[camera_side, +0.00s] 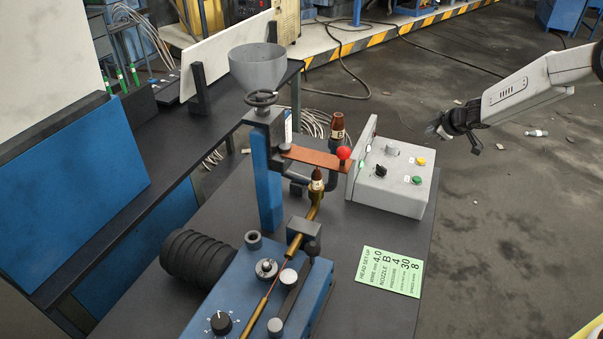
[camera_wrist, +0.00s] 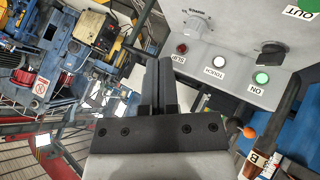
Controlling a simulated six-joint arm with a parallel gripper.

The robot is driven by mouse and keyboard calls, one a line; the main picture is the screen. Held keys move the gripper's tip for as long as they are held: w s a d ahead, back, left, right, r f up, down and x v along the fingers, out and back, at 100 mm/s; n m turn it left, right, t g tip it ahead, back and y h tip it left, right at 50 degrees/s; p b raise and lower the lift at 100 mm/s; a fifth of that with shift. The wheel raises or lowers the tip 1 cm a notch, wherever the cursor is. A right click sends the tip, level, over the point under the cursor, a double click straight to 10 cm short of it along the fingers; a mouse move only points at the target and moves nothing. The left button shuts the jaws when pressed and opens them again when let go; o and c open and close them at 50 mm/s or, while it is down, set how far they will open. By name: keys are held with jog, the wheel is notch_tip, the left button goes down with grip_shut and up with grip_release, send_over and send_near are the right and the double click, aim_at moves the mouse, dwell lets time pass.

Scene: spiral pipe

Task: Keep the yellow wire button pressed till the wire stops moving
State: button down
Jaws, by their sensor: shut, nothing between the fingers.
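The yellow button (camera_side: 421,161) sits on the sloped top of the grey control box (camera_side: 400,196) in the side view. It is not in the wrist view. My gripper (camera_side: 434,130) is up and to the right of the box in the side view, apart from the button. In the wrist view, my gripper's fingers (camera_wrist: 158,68) are together with nothing between them. A thin copper-coloured rod (camera_side: 262,308), possibly the wire, runs along the blue machine at the bottom. Whether it moves cannot be told.
A green button (camera_side: 416,180) and a black knob (camera_side: 380,171) share the box top. The box's upright panel (camera_side: 362,150) rises at its left, near the red ball (camera_side: 344,153). A green card (camera_side: 391,271) lies on the dark bench. Open floor lies to the right.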

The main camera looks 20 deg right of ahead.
aim_at(423, 161)
jog(key=shift+f, duration=3.5)
